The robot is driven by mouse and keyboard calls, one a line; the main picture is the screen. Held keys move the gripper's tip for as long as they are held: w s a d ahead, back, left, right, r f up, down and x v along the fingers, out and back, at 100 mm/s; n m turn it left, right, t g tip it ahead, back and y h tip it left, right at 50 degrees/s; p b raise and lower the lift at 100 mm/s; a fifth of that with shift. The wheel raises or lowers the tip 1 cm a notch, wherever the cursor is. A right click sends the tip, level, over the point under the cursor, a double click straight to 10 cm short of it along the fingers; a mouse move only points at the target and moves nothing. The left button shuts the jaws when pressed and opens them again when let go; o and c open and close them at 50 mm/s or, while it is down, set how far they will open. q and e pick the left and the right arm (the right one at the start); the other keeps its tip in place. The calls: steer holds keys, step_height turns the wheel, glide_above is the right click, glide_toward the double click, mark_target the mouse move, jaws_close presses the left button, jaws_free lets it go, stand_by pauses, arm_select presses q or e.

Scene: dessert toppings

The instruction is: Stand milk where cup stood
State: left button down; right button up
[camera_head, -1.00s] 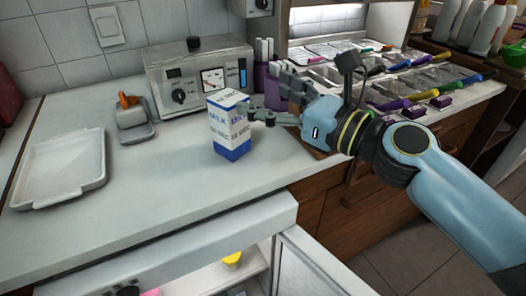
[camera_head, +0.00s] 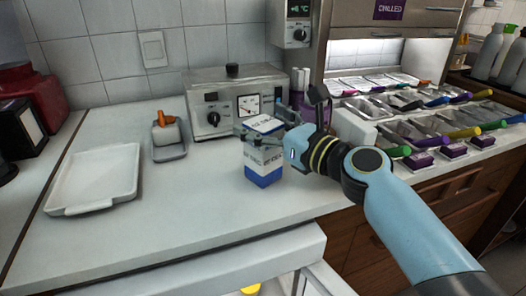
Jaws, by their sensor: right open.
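The milk carton (camera_head: 264,172), white with blue bands, stands upright on the pale counter in front of the steel machine. My right gripper (camera_head: 262,132) is open at the carton's upper part, and its fingers partly hide the label. I cannot tell whether the fingers touch the carton. My left gripper is not in view. I cannot make out a cup for certain.
An empty pale tray (camera_head: 92,180) lies at the left. A small grey dish (camera_head: 170,152) holds a pale piece with an orange top. The steel machine (camera_head: 207,84) stands behind the carton. Topping bins (camera_head: 407,128) fill the right.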

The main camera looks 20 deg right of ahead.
steer(key=shift+c, duration=0.3)
steer(key=c, duration=1.6)
steer(key=shift+r, duration=0.1)
jaws_close()
steer(key=shift+r, duration=0.1)
